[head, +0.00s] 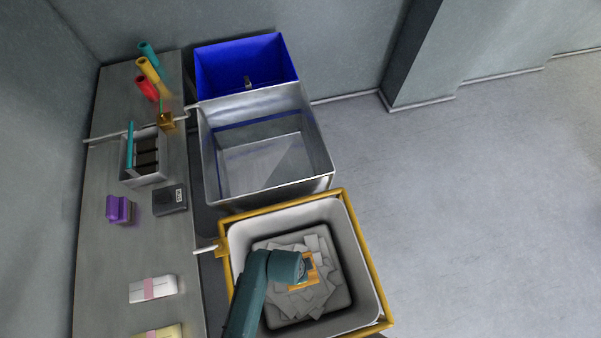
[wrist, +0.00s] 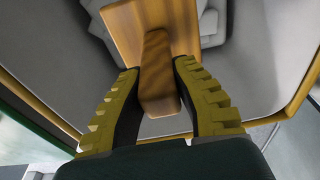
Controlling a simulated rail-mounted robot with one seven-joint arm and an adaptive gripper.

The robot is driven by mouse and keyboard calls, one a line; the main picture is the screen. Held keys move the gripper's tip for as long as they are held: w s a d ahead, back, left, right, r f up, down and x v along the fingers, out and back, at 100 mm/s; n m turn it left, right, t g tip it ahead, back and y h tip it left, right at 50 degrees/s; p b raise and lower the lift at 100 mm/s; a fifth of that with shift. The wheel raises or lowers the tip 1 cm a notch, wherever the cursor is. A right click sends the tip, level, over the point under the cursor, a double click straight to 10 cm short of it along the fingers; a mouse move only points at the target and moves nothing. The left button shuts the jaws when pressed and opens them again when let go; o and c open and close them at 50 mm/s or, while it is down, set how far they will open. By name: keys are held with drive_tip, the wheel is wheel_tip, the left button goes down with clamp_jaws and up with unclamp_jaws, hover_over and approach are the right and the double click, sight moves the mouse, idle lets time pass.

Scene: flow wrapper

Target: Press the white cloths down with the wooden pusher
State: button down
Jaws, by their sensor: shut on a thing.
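The wooden pusher (wrist: 157,75) is held by its upright handle between the yellow ridged fingers of my gripper (wrist: 160,95). Its flat wooden plate (wrist: 125,22) lies beyond the handle, over the cloths. In the head view, a part of the orange-brown pusher (head: 312,276) shows beside my wrist, low inside the bin. The cloths (head: 318,300) lie as a pile of grey-white pieces on the bin floor; they also show in the wrist view (wrist: 238,22). My arm and the plate hide part of the pile. I cannot tell whether the plate touches the cloths.
The white bin (head: 362,270) has a yellow frame (head: 372,255) around its rim. A steel basin (head: 325,160) and a blue bin (head: 285,60) stand behind it. A grey counter (head: 95,265) on the left carries a caddy (head: 150,178), a scale (head: 168,202) and a purple object (head: 118,209).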

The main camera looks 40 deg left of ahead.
wheel_tip(320, 180, down, 14)
drive_tip(key=b, duration=1.3)
drive_tip(key=shift+r, duration=0.25)
drive_tip(key=shift+f+b, duration=4.15)
drive_tip(key=shift+f, duration=1.9)
drive_tip(key=shift+r, duration=0.1)
wheel_tip(320, 180, up, 30)
drive_tip(key=p, duration=3.1)
drive_tip(key=shift+r, duration=0.2)
drive_tip(key=shift+f, duration=0.15)
